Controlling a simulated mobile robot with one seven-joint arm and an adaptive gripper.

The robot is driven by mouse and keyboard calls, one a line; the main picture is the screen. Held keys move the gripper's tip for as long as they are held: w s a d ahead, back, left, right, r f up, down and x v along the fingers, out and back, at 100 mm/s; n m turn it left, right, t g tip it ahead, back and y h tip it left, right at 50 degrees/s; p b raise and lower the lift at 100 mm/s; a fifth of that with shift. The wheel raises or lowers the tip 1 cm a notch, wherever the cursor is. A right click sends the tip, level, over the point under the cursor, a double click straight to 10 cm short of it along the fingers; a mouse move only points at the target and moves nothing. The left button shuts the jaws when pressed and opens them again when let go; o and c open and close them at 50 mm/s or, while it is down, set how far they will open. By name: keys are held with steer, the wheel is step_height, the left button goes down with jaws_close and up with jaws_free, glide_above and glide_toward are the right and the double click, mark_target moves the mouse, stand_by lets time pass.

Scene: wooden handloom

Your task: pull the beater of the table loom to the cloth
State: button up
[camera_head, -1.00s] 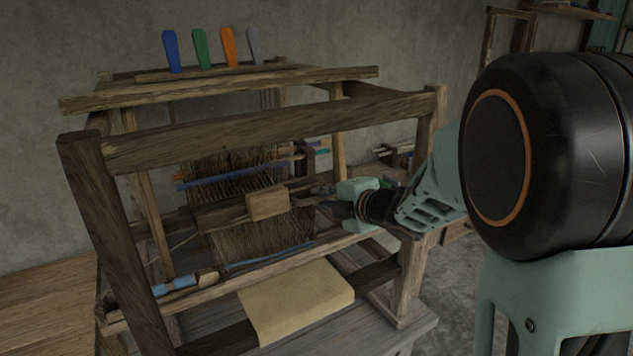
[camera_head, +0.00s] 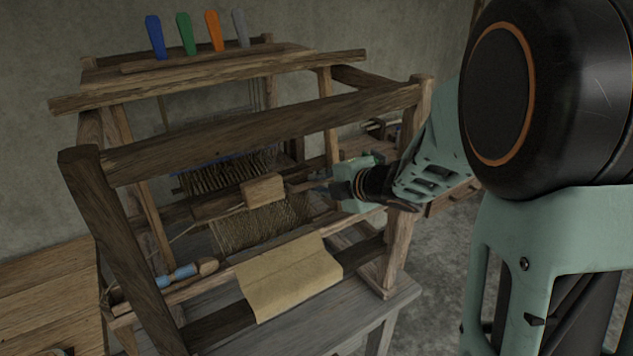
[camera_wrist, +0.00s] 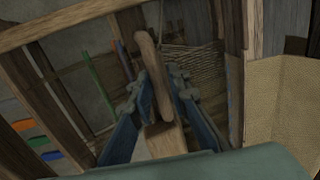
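The wooden table loom (camera_head: 250,125) stands on a grey bench. Its beater shows inside the frame as a dark crossbar with a pale wooden block (camera_head: 263,188) at its middle, behind the front beam and the tan cloth (camera_head: 290,277). My gripper (camera_head: 322,189) is inside the frame, just right of the block. In the wrist view, its blue fingers (camera_wrist: 155,92) stand apart on either side of a rounded wooden piece (camera_wrist: 148,60). A narrow gap seems to show at the left finger. The cloth is at the right of the wrist view (camera_wrist: 283,110).
The loom's top front beam (camera_head: 260,130) crosses above my gripper, and a right upright (camera_head: 405,180) stands close to my arm. A shuttle with blue thread (camera_head: 178,275) lies at the left front. Blue, green, orange and grey levers (camera_head: 212,30) stand on top.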

steer(key=shift+s+d+r, duration=0.3)
steer(key=shift+s+r, duration=0.15)
steer(key=shift+s, duration=0.05)
steer(key=v, duration=0.6)
steer(key=shift+s+d, duration=0.25)
steer(key=shift+r, duration=0.1)
